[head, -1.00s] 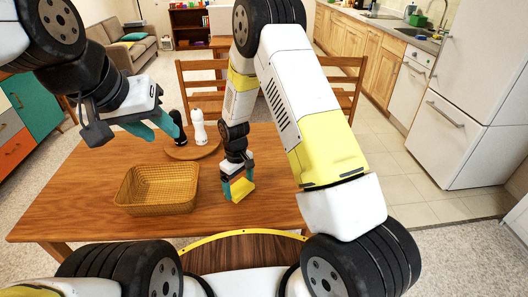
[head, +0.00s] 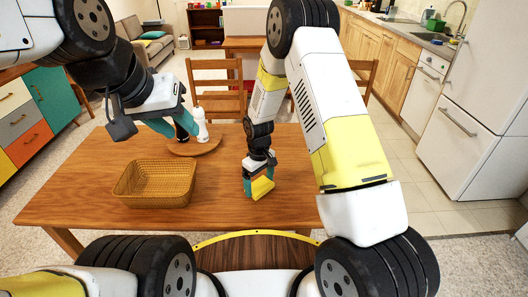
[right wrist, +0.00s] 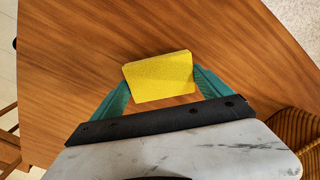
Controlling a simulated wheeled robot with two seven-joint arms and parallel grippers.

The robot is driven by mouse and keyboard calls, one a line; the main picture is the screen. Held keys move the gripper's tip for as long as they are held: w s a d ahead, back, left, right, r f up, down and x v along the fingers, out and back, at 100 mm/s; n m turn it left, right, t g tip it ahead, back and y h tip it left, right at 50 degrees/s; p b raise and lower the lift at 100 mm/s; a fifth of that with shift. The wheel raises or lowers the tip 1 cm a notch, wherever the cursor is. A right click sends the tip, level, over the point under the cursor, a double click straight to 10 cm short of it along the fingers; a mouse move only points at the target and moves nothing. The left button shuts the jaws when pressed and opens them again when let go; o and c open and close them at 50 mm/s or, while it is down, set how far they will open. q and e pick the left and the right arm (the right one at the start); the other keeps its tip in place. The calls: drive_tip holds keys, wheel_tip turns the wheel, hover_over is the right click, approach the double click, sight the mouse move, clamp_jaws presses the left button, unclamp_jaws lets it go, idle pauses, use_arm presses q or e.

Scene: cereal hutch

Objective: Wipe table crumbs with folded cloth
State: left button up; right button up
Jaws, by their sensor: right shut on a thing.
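The folded yellow cloth (head: 262,187) is between the teal fingers of my right gripper (head: 258,184), low over the wooden table (head: 100,165). In the right wrist view the cloth (right wrist: 160,78) is a flat yellow block, with a finger of my right gripper (right wrist: 160,85) against each side. I cannot tell whether it touches the tabletop. My left gripper (head: 170,125) hangs at the left, empty, with its teal fingers apart. No crumbs can be made out in either view.
A wicker basket (head: 155,200) stands on the table left of the cloth. Behind it, a white shaker (head: 200,122) and a black shaker (head: 182,133) stand on a round wooden board (head: 208,146). Chairs (head: 215,82) stand at the far side.

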drive_tip(key=shift+d+r, duration=0.2)
wheel_tip(320, 180, up, 2)
drive_tip(key=shift+a+r, duration=0.1)
drive_tip(key=shift+a, duration=0.05)
drive_tip(key=shift+r, duration=2.85)
